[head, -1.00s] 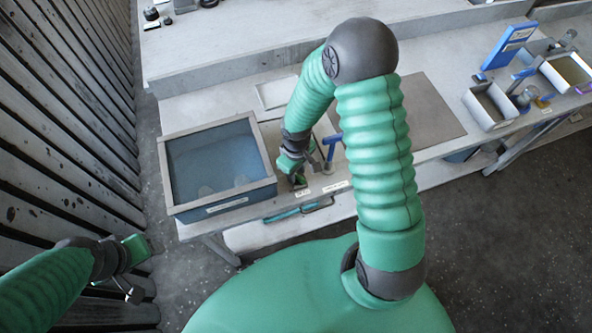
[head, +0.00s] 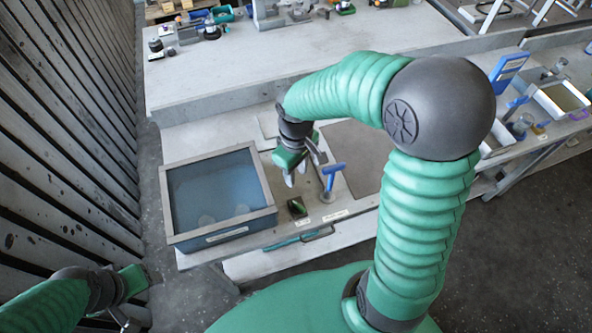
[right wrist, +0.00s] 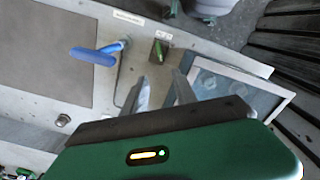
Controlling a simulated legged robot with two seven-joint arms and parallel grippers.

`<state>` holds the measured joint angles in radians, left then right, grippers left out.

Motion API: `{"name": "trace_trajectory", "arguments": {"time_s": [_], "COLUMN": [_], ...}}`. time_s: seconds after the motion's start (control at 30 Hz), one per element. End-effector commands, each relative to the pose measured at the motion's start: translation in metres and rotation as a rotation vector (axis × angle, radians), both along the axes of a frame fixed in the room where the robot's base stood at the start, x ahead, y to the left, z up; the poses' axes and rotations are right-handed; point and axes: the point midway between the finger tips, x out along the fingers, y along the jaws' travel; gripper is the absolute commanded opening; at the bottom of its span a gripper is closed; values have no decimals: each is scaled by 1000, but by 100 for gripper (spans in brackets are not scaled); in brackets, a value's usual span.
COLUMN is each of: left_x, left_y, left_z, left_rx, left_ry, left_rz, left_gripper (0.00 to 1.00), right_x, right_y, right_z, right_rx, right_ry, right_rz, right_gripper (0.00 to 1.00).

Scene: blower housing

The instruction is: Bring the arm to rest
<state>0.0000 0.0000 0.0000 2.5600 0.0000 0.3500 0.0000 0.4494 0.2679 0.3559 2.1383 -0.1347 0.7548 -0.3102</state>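My right gripper (head: 295,178) is raised above the bench, pointing down, in the head view. In the right wrist view its two fingers (right wrist: 163,92) are apart with nothing between them. A small dark and green block (head: 297,207) lies on the bench below it, apart from the fingers; it also shows in the right wrist view (right wrist: 159,50). My right arm is bent, its dark elbow high at the right. My left gripper (head: 128,305) is low at the left edge, and its fingers are too unclear to tell their opening.
A grey-rimmed blue bin (head: 220,232) stands left of the right gripper. A blue T-handled tool (head: 333,172) stands upright just to its right. A dark flat mat (head: 352,150) lies beyond. A raised shelf (head: 220,75) runs behind. A slatted wall (head: 65,150) is at the left.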

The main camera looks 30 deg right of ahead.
Motion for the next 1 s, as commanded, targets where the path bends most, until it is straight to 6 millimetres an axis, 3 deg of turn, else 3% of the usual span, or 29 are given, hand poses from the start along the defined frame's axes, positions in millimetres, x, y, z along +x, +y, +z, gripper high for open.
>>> {"name": "trace_trajectory", "arguments": {"time_s": [0.37, 0.63, 1.0], "left_x": [0, 0, 0], "left_y": [0, 0, 0], "left_z": [-2, -41, -42], "left_rx": [0, 0, 0], "left_ry": [0, 1, 0], "left_rz": [0, 0, 0], "left_gripper": [67, 67, 67], "right_x": [-2, -49, -57], "right_y": [2, 41, 45], "right_z": [-3, -50, -53], "right_rx": [-2, 13, 35], "right_ry": [-4, -191, -229], "right_rz": [-4, -238, -299], "right_gripper": [34, 34, 34]}}
